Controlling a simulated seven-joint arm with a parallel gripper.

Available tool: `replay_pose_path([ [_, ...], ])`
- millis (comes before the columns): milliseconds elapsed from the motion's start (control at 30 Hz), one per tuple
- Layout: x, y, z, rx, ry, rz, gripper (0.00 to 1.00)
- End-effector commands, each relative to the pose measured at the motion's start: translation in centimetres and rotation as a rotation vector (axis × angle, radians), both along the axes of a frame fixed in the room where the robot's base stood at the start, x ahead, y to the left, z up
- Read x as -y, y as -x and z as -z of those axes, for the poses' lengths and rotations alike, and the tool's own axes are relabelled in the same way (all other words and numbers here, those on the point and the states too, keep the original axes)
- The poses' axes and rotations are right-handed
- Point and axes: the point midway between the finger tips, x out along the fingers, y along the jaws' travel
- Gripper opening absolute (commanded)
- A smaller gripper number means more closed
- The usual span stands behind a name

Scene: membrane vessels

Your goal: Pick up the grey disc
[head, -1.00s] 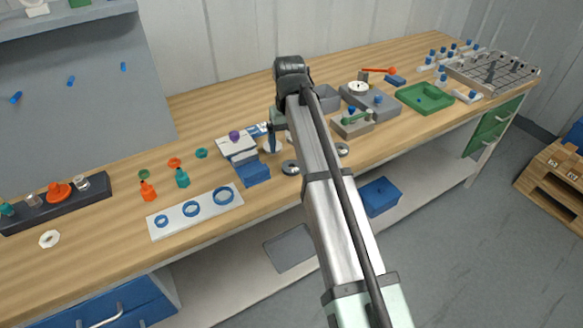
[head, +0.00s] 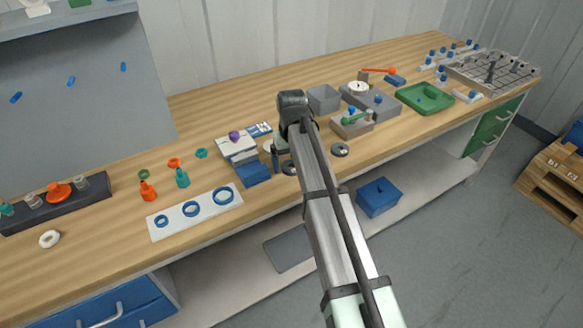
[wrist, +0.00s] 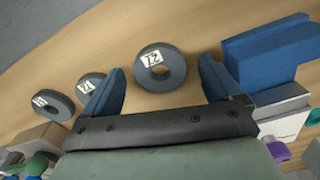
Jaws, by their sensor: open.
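Three grey discs with centre holes and white number labels lie in a row on the wooden bench. In the wrist view, the nearest grey disc (wrist: 146,80) lies flat between my gripper's (wrist: 161,66) two blue fingers, with a gap on both sides. A middle disc (wrist: 88,83) lies just outside the left finger, which partly covers it, and a third disc (wrist: 53,105) is further left. My gripper is open and empty. In the head view, one disc (head: 289,169) shows beside the gripper and another (head: 340,150) to the right of my arm; my arm hides the middle one.
A blue block (head: 253,174) stands close to the nearest disc, just outside the right finger in the wrist view. White boxes (head: 238,148) stand behind it. A grey-brown fixture with a green handle (head: 352,124) stands behind the right disc. The bench's front edge is close.

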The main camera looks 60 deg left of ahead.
Motion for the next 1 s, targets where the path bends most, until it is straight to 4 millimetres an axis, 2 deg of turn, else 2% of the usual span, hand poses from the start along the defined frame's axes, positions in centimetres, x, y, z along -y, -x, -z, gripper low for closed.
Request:
replay_pose_path([
  [167,-0.01,0.01,0.02,0.000,0.000,0.000,0.92],
  [800,0.00,0.01,-0.01,0.000,0.000,0.000,0.31],
  [1000,0.00,0.01,-0.05,0.000,0.000,0.000,0.31],
])
